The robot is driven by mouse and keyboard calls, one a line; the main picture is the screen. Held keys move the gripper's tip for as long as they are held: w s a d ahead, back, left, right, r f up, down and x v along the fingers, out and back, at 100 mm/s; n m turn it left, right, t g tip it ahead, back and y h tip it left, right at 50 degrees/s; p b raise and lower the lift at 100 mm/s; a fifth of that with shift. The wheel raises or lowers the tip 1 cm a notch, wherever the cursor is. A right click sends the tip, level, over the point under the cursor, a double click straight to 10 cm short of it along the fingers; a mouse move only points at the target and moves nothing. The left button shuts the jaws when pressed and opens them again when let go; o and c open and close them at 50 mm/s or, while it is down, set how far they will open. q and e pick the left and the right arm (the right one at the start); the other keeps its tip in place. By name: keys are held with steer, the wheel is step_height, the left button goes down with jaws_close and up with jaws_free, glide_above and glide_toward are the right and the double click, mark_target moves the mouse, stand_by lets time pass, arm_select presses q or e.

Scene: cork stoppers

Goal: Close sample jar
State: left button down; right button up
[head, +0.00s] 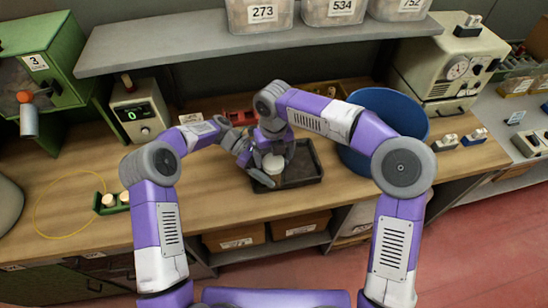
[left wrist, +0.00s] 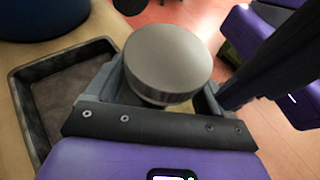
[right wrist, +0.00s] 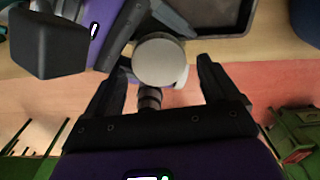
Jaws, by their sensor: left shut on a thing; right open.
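My left gripper (head: 262,174) is shut on a round jar with a flat grey top (left wrist: 168,58), held over the dark tray. The jar also shows as a pale disc in the head view (head: 274,163) and in the right wrist view (right wrist: 159,60). My right gripper (right wrist: 162,88) is open. Its fingers stand apart close to the jar, which lies just beyond and between them in that view. A small banded brownish cylinder (right wrist: 150,97) shows below the disc; I cannot tell what it is. In the head view the right fingers are largely hidden by the arms.
The dark shallow tray (head: 304,183) lies on the wooden bench under my grippers. A blue tub (head: 368,102) stands to its right. A green block with pale stoppers (head: 114,209) and a yellow loop (head: 40,228) lie at left. A shelf (head: 180,48) overhangs the back.

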steer(key=shift+r, duration=1.4)
steer(key=shift+c, duration=0.4)
steer(key=shift+c, duration=1)
steer(key=shift+r+n, duration=1.6)
steer(key=shift+r, duration=0.1)
steer(key=shift+f, duration=4.05)
